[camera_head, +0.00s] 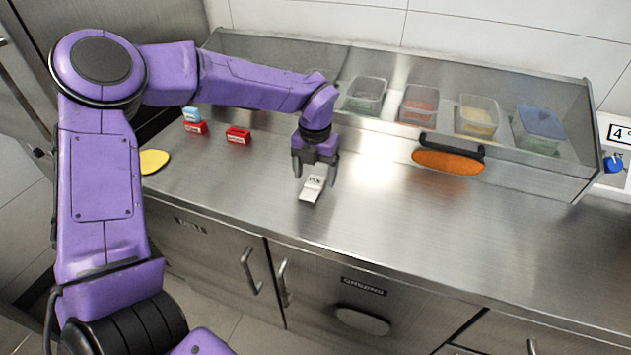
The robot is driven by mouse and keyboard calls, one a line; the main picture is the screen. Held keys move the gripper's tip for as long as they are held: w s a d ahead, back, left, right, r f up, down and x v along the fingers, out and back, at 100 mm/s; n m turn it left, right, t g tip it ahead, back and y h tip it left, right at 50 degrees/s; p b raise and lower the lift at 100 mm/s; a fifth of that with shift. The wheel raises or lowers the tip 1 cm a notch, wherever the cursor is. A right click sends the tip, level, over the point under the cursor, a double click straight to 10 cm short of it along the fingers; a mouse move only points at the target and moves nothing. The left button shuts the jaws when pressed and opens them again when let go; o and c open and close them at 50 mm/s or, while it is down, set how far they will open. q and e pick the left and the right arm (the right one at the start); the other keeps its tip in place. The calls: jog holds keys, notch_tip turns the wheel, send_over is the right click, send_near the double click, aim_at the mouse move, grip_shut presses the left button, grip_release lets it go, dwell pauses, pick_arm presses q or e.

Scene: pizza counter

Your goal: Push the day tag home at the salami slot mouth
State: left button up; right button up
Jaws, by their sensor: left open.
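My left gripper (315,171) is over the steel counter, pointing down, its fingers apart. A small white piece with dark print (312,186) is at its fingertips; I cannot tell whether it touches the fingers or the counter. It may be the day tag, but its print is too small to read. At the back, a clear tub with reddish contents (418,106) sits in the glass-fronted topping rail; I cannot tell whether it holds salami. No slot mouth can be made out. My right gripper is not in view.
Red blocks (238,136) and a light blue one (191,114) stand behind my left arm, near a yellow disc (153,161). The counter's right side (480,225) is clear.

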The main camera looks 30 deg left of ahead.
pick_arm(q)
jog(key=shift+s+f, duration=0.1)
jog(key=shift+f, duration=0.75)
jog(key=c, duration=1.2)
jog(key=shift+r, duration=0.1)
